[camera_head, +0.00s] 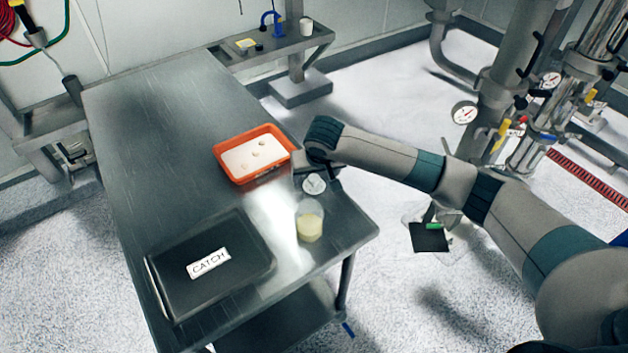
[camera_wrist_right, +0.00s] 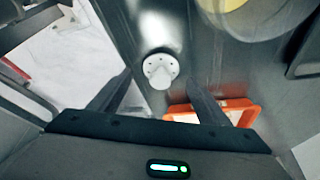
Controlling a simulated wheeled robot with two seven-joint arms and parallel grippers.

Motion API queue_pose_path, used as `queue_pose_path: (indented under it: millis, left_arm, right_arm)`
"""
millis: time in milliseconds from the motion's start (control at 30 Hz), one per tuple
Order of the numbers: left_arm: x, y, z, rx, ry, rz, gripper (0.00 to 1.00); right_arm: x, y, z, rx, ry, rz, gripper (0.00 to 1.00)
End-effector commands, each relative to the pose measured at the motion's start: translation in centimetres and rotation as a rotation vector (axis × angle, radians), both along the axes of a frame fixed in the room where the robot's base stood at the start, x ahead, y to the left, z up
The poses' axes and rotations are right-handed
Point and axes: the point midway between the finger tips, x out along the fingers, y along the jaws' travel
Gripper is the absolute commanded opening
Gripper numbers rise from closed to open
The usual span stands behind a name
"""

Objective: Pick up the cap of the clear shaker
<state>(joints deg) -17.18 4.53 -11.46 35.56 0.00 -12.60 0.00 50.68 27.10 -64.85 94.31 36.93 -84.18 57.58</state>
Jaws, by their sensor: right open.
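The clear shaker (camera_head: 309,222) stands upright on the metal table near its right edge, with pale yellow powder inside. Its rounded yellow shape (camera_wrist_right: 255,12) is cut off at the top of the right wrist view. A white cap with small holes (camera_wrist_right: 160,70) sits on the table in the right wrist view, ahead of and between my right fingers. My right gripper (camera_head: 312,180) is open and empty over the table, between the shaker and the orange tray. My left gripper is not in view.
An orange tray (camera_head: 220,163) of white powder lies beyond the gripper; its rim (camera_wrist_right: 180,112) shows in the wrist view. A dark tray labelled CATCH (camera_head: 235,285) lies at the near left. The table's left side (camera_head: 140,150) is clear.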

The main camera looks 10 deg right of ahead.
Motion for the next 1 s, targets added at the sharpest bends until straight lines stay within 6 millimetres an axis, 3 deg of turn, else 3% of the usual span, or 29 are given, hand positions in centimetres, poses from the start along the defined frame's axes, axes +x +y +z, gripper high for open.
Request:
queue_pose_path:
  millis: [233, 700, 900, 1000]
  left_arm:
    - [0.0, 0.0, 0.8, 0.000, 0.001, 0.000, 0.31]
    - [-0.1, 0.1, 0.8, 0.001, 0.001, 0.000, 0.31]
    - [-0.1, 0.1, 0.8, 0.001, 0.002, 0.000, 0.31]
    - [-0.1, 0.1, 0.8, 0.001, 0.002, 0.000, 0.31]
  right_arm:
    - [0.8, 0.0, -1.9, 0.000, 0.000, 0.000, 0.71]
    - [0.8, 0.0, -2.0, 0.001, 0.000, 0.000, 0.71]
    - [0.8, 0.0, -2.0, 0.001, -0.001, 0.000, 0.27]
    - [0.8, 0.0, -2.0, 0.001, -0.001, 0.000, 0.27]
